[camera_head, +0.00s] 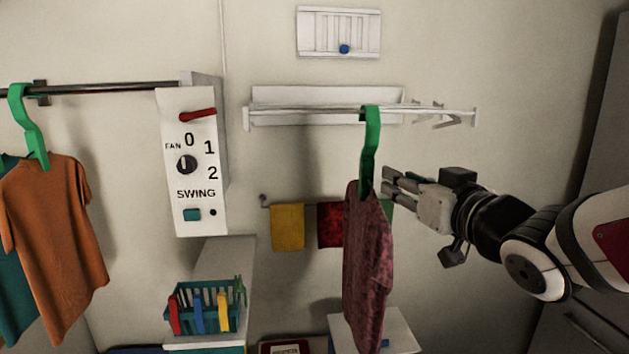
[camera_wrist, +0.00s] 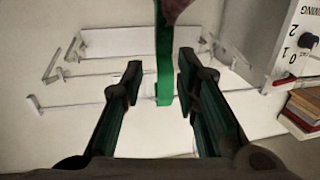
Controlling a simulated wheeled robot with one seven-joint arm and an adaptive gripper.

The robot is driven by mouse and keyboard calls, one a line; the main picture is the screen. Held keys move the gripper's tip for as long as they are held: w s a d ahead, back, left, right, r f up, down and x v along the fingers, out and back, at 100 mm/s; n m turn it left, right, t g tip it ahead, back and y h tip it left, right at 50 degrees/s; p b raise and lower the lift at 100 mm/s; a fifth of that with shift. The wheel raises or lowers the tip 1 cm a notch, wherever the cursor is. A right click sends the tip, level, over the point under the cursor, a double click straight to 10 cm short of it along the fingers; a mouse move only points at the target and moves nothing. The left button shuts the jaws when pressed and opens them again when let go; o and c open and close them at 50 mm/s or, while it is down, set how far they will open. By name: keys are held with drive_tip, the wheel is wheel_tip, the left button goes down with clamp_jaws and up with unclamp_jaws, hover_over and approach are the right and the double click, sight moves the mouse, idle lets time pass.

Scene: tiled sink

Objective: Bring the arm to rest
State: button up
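My gripper (camera_head: 387,180) is at the right end of the hanger in the head view, with its fingers pointing left. In the wrist view my gripper (camera_wrist: 158,80) has its two dark fingers spread apart, with the green hanger (camera_wrist: 164,60) seen beyond and between them. The green hanger (camera_head: 371,140) hangs on the white wall rack (camera_head: 310,110) and carries a dark red shirt (camera_head: 367,270). The fingers look apart from the hanger; the exact gap is hard to tell.
A white control box (camera_head: 193,165) with a red lever stands left of the rack. An orange shirt (camera_head: 62,225) hangs on a dark rod (camera_head: 110,88) at the far left. A teal basket (camera_head: 190,300) with pegs sits below. Small cloths, including a yellow one (camera_head: 287,227), hang behind.

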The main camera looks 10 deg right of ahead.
drive_tip(key=s+a+f+m+g+h, duration=0.1)
drive_tip(key=s+f+g, duration=0.5)
drive_tip(key=s, duration=0.5)
drive_tip(key=s+a+f+m+g+h, duration=0.1)
drive_tip(key=s+f+g+h, duration=0.1)
drive_tip(key=s+f+g, duration=0.4)
drive_tip(key=s, duration=0.5)
drive_tip(key=shift+s+a+f, duration=0.15)
drive_tip(key=shift+a, duration=0.1)
drive_tip(key=shift+o, duration=0.3)
idle(1.5)
